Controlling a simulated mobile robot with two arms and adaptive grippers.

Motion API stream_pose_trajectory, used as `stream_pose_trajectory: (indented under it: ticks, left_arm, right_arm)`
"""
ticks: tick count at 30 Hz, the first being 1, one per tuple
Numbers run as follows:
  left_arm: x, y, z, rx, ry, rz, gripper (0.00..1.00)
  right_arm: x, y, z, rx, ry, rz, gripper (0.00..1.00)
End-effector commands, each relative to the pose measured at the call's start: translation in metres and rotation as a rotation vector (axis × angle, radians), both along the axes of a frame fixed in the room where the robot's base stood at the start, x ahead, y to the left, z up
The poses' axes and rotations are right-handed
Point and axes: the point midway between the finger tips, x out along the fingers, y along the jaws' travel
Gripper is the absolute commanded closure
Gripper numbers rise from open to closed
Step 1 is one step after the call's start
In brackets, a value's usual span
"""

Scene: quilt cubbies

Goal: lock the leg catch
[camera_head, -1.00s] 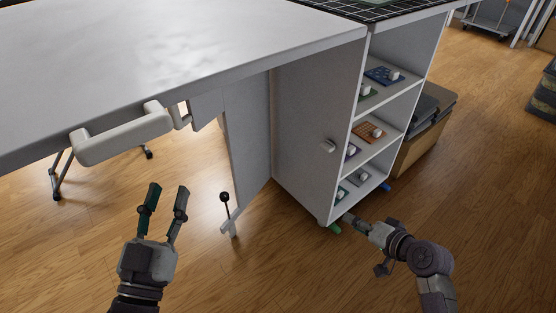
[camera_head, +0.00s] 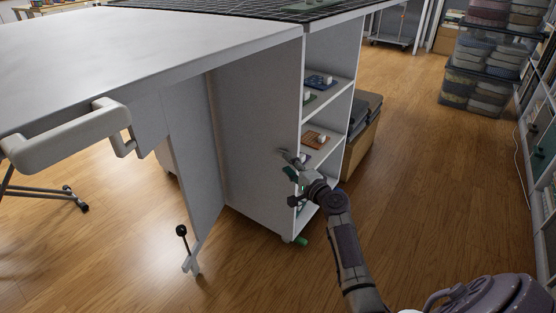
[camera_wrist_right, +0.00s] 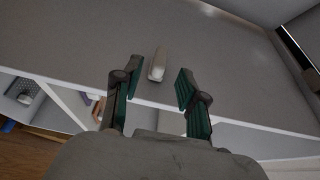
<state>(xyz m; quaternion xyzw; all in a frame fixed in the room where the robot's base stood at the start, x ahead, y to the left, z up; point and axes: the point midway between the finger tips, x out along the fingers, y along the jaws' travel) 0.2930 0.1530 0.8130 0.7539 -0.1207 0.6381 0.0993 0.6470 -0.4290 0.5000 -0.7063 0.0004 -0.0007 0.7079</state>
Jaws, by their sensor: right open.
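A small pale catch (camera_wrist_right: 158,65) sticks out of the grey side panel (camera_head: 253,125) of the cabinet. In the right wrist view it lies between the two spread fingers of my right gripper (camera_wrist_right: 153,78), near their tips, with a gap on either side. In the head view my right gripper (camera_head: 287,162) is at the panel's right part, by the shelf edge, and largely hides the catch. A hinged leg panel (camera_head: 192,150) stands under the tabletop, with a black-knobbed lever (camera_head: 182,232) at its foot. My left gripper is out of view.
The white tabletop (camera_head: 130,50) with a pale handle (camera_head: 70,135) overhangs on the left. Open shelves (camera_head: 325,115) with small boards are right of the panel. Stacked bins (camera_head: 490,60) stand at the back right. The wood floor at right front is otherwise clear.

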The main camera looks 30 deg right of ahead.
Motion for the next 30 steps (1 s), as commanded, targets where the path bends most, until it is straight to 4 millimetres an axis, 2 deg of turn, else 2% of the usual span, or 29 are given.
stream_pose_trajectory:
  ticks: [3, 9, 13, 21, 22, 29, 30]
  left_arm:
    - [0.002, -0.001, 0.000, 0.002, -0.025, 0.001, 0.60]
    - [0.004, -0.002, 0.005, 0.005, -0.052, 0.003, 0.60]
    - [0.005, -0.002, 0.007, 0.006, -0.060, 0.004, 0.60]
    - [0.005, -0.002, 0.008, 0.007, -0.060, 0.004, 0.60]
    - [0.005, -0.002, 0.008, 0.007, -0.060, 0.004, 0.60]
    - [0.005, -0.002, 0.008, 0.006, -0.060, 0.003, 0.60]
    - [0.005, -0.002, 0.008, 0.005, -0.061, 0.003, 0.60]
  right_arm:
    - [0.025, 0.000, -0.002, -0.001, -0.002, 0.000, 0.58]
    - [0.050, 0.000, -0.002, -0.001, -0.001, 0.001, 0.58]
    - [0.057, 0.000, -0.001, -0.002, 0.000, 0.001, 0.58]
    - [0.059, 0.000, 0.000, -0.003, 0.001, 0.001, 0.58]
    - [0.059, 0.000, 0.000, -0.003, 0.001, 0.001, 0.60]
    - [0.059, 0.001, 0.000, -0.003, 0.001, 0.001, 0.98]
    - [0.059, 0.000, 0.000, -0.003, 0.001, 0.001, 1.00]
